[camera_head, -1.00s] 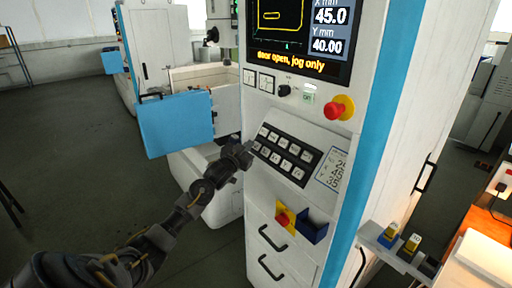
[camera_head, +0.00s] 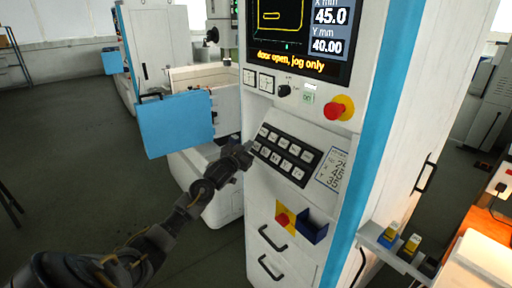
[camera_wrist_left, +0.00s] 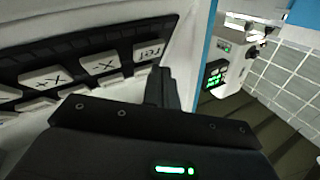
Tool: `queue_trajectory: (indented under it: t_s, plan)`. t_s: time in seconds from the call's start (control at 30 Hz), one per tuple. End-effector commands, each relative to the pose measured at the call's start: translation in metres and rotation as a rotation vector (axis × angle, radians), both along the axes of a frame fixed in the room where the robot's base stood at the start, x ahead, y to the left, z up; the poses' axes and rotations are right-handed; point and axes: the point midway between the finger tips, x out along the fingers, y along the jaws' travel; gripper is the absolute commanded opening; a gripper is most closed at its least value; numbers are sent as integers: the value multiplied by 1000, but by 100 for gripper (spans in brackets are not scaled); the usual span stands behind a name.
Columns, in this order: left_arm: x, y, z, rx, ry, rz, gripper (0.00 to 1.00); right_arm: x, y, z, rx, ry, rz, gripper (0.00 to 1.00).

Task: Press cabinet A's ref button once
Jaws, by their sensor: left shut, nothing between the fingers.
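Cabinet A (camera_head: 385,150) is taken to be the white cabinet with a blue stripe in the middle of the head view; I read no letter on it. Its black keypad (camera_head: 304,156) with pale buttons sits on a sloped panel below the screen. The ref button (camera_wrist_left: 150,50) shows at the right end of a button row in the left wrist view, beside two X buttons (camera_wrist_left: 100,64). My left gripper (camera_head: 247,152) is shut and empty at the keypad's left end. Its dark fingers (camera_wrist_left: 160,78) are close by the ref button; I cannot tell whether they touch. My right gripper is not in view.
The screen (camera_head: 300,35) reads "door open, jog only". A red emergency knob (camera_head: 337,108) sticks out above the keypad. A blue door panel (camera_head: 176,123) stands left of my gripper. A red and yellow switch (camera_head: 284,217) and a blue bin (camera_head: 313,226) are below.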

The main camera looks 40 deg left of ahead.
Motion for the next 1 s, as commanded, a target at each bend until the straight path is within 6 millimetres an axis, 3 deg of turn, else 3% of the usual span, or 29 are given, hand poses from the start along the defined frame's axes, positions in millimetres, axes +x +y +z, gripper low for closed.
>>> queue_trajectory:
  t_s: [1.0]
  plan:
    - [7,-2,-5,0,0,0,0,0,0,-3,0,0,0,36]
